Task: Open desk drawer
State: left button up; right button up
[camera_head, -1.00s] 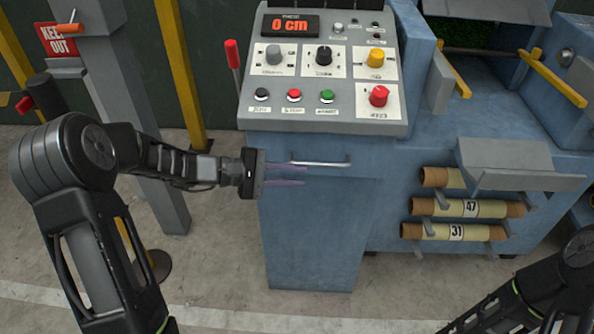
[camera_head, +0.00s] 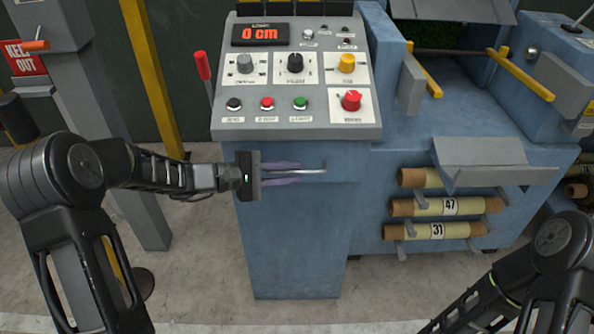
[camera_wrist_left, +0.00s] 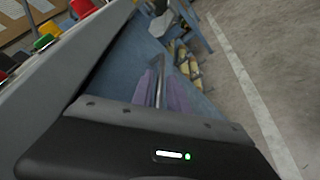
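The blue desk (camera_head: 296,235) stands upright below a grey control panel. Its drawer has a thin metal bar handle (camera_head: 312,171) just under the panel, and I see no clear gap around the drawer front. My left gripper (camera_head: 283,173) reaches in from the left, with one purple finger above the bar and one below it.
The control panel (camera_head: 297,120) with knobs and buttons overhangs the drawer; its display reads 0 cm. A red-tipped lever (camera_head: 202,66) stands at its left. Rolls numbered 47 (camera_head: 445,207) and 31 (camera_head: 433,231) sit on a rack to the right. Floor in front is clear.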

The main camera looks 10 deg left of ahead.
pick_arm(q)
jog(key=shift+x, duration=0.9)
jog(key=shift+c, duration=0.4)
grip_shut()
dwell(0.4)
